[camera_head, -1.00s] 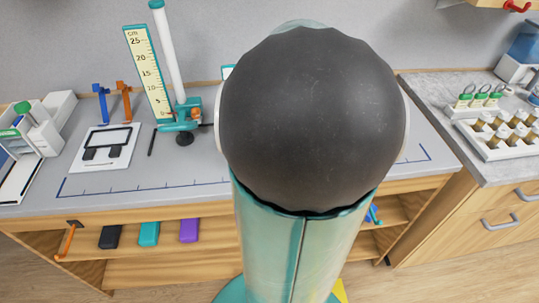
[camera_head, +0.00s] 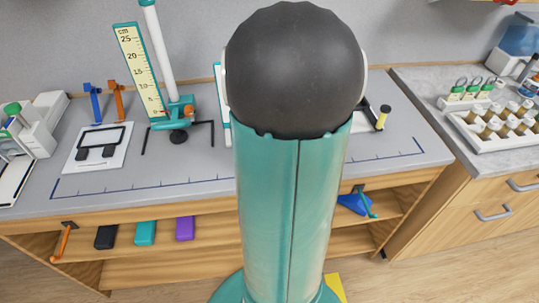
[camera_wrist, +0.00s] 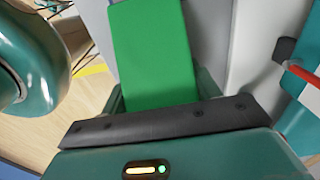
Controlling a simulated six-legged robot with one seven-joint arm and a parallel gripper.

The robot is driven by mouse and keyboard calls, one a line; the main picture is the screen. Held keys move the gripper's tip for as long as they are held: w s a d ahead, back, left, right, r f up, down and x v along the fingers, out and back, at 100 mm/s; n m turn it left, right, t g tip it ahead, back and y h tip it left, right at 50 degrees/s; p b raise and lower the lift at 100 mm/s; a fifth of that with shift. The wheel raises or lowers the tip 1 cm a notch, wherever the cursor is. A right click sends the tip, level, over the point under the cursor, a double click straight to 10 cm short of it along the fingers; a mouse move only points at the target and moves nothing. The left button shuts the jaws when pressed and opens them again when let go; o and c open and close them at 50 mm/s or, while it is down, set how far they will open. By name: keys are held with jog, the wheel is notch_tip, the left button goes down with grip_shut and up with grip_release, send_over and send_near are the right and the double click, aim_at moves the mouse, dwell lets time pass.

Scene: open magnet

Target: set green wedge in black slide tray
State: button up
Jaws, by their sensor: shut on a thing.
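A green wedge (camera_wrist: 150,50) shows as a flat bright green face in the wrist view. My gripper (camera_wrist: 160,100) is shut on it, with its dark palm bar across the near end; the fingertips are mostly hidden. In the head view my arm hides the gripper and the wedge. A black flat box (camera_head: 106,237) lies at the left of the open shelf under the bench, beside a teal box (camera_head: 145,233) and a purple box (camera_head: 185,229). It may be the black slide tray; I cannot tell for sure.
A white plate with black parts (camera_head: 97,148), a cm scale (camera_head: 138,72) and a white-and-teal stand (camera_head: 172,110) occupy the bench. A blue object (camera_head: 354,204) sits on the shelf at right. A vial rack (camera_head: 497,127) stands on the right counter. The front bench strip is clear.

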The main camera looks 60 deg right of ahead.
jog(key=o, duration=1)
notch_tip(320, 180, up, 12)
jog(key=shift+r, duration=0.15)
jog(key=w+a+r+n+t, duration=0.1)
jog(key=a+n+t, duration=0.1)
jog(key=a+n, duration=0.7)
jog(key=w+a+r+n+t, duration=0.1)
jog(key=w+a+r+n, duration=0.1)
jog(key=a+n, duration=0.7)
jog(key=w+a+r+n+t, duration=0.1)
jog(key=a+n+t, duration=0.1)
jog(key=a+n, duration=0.7)
jog(key=shift+w+a+r+n+t, duration=0.1)
jog(key=shift+a+r+n+t, duration=0.1)
jog(key=shift+a, duration=1.2)
jog(key=shift+w+a+r+n+t, duration=0.1)
jog(key=shift+a+r+n, duration=0.1)
jog(key=shift+a, duration=1.2)
jog(key=shift+o, duration=0.6)
jog(key=shift+s, duration=0.1)
